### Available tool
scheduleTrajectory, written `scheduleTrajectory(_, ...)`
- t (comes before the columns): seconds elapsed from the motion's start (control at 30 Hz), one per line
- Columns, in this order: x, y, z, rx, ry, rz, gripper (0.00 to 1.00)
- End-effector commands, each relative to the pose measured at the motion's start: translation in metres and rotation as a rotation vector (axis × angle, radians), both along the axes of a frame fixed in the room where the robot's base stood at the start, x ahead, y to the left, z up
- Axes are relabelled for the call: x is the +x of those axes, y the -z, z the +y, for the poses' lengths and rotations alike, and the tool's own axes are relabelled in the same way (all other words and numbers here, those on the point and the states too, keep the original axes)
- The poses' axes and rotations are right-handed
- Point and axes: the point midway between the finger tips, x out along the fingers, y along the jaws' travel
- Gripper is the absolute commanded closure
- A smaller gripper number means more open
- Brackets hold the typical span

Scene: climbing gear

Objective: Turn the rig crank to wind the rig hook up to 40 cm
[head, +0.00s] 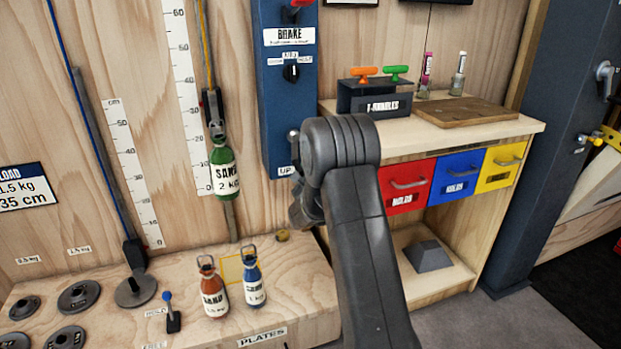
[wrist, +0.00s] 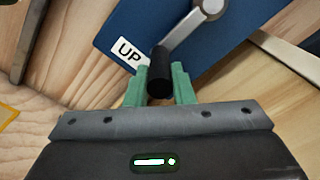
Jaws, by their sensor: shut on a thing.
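The rig crank shows in the wrist view as a silver arm (wrist: 190,28) with a black handle (wrist: 159,82). My gripper (wrist: 161,74) has its green fingers shut on the handle, one on each side.
The blue brake panel (head: 286,90) carries a red lever (head: 296,8) and a black knob (head: 291,73). Red and blue sand bottles (head: 213,290) (head: 253,284) stand on the wooden bench (head: 300,290). A cabinet with coloured drawers (head: 455,180) stands right of my arm.

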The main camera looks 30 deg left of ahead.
Motion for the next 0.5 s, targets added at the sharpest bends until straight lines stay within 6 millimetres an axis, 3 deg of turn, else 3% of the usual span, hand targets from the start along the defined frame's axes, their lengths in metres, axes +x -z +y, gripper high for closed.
scheduleTrajectory(0.5, -0.035, -0.008, 0.028, 0.024, -0.008, 0.031, 1.00)
